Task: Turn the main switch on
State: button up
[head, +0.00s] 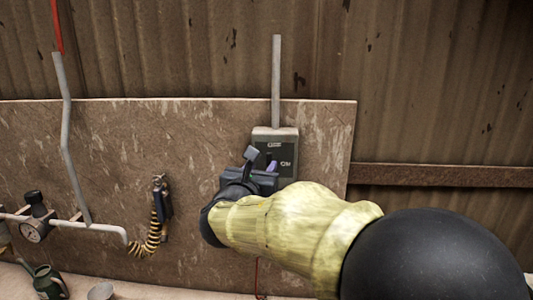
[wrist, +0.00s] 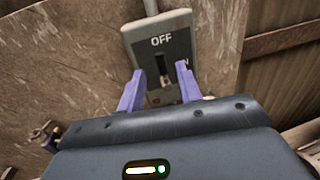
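The main switch is a grey-green box (head: 288,142) on the brown board in the head view, with "ON" readable on its face. In the wrist view the switch box (wrist: 176,35) shows "OFF" at its top and a dark slot with a small lever (wrist: 165,76) in the middle. My gripper (head: 263,163) is in front of the box and hides its lower left. In the wrist view my gripper (wrist: 161,70) is open, its two purple fingers on either side of the lever, with nothing between them gripped. Whether the fingertips touch the box, I cannot tell.
A grey conduit (head: 276,80) runs up from the box. To the left are a coiled yellow-black hose (head: 154,230), a pipe with a gauge (head: 35,230) and a bent grey pipe (head: 70,140). A green can (head: 48,282) and a cup (head: 101,291) stand low left.

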aim_at(268, 158)
jog(key=p+x, duration=0.1)
jog(key=x, duration=0.3)
jog(key=shift+w, duration=0.15)
grip_shut()
